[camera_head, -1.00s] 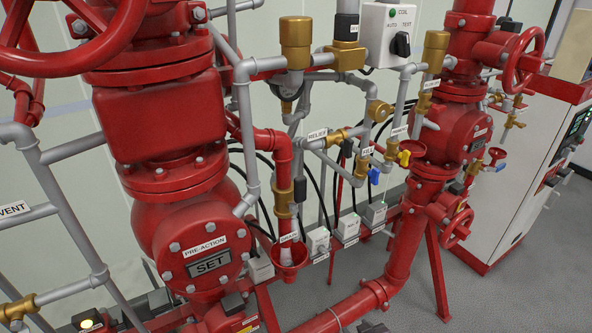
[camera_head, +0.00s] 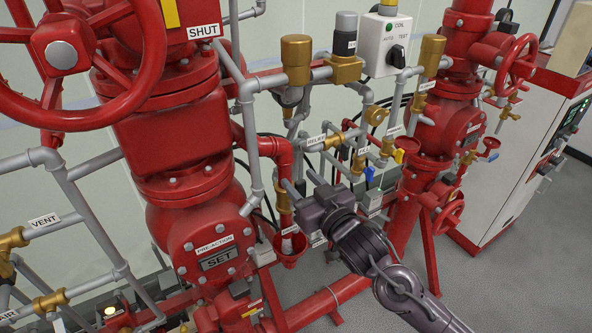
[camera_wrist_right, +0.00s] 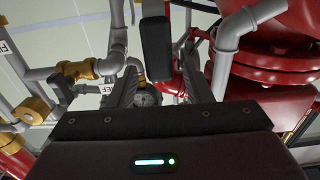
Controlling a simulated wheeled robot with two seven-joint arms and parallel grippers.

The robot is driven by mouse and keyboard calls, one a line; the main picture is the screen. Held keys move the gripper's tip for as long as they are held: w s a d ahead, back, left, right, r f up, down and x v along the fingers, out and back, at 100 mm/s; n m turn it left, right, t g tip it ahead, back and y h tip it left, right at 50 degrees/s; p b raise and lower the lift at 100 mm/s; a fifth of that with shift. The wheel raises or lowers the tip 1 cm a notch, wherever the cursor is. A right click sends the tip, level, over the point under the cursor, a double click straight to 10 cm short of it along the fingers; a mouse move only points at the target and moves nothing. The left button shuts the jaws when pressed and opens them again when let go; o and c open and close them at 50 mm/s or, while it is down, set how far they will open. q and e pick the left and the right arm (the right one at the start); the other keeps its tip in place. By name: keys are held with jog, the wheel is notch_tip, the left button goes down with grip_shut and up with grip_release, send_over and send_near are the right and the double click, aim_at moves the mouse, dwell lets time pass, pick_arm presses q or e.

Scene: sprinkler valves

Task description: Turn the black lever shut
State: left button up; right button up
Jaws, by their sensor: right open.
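The black lever (camera_wrist_right: 156,48) shows in the right wrist view as an upright dark handle between the two fingers of my right gripper (camera_wrist_right: 160,66). The fingers stand apart, one on each side of it; I cannot tell if either touches it. In the head view my right gripper (camera_head: 298,181) is at the brass valve (camera_head: 283,203) under the red elbow pipe, largely hiding the lever there. My left gripper is not in view.
A red funnel (camera_head: 291,250) sits just below the brass valve. Grey pipes and a blue-handled valve (camera_head: 369,175) are close to the right. A large red handwheel (camera_head: 62,56) and the pre-action valve body (camera_head: 216,262) stand at the left.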

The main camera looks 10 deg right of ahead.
jog(key=shift+p+x, duration=0.3)
jog(key=shift+x, duration=1.1)
grip_shut()
